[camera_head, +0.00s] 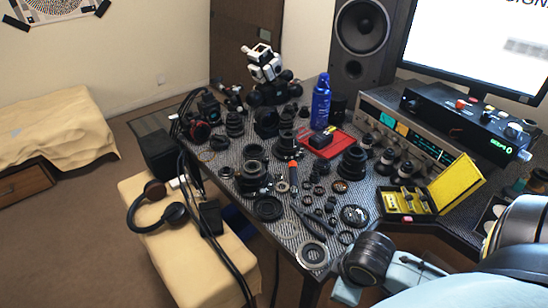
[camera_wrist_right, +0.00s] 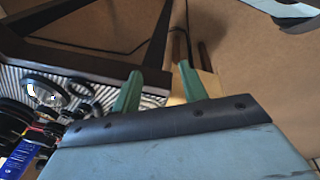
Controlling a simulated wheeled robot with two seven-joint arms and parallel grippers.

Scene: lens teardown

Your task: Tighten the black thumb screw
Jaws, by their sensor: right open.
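I cannot pick out the black thumb screw for certain; many small black parts lie on the table. A white and black clamp-like device (camera_head: 264,68) with dark round knobs stands at the table's back. My right arm comes in at the lower right of the head view, where its fingertips cannot be made out. In the right wrist view, the two green fingers of my right gripper (camera_wrist_right: 159,84) are apart with nothing between them. They are beside the table's dark edge, with brown floor behind. My left gripper is not in view.
The patterned table (camera_head: 283,238) is crowded with black lens parts. A blue can (camera_head: 320,101), a red tray (camera_head: 342,144) and an open yellow case (camera_head: 457,181) stand among them. A silver receiver (camera_head: 440,150) is at the right. Headphones (camera_head: 142,222) lie on a tan bench (camera_head: 165,258).

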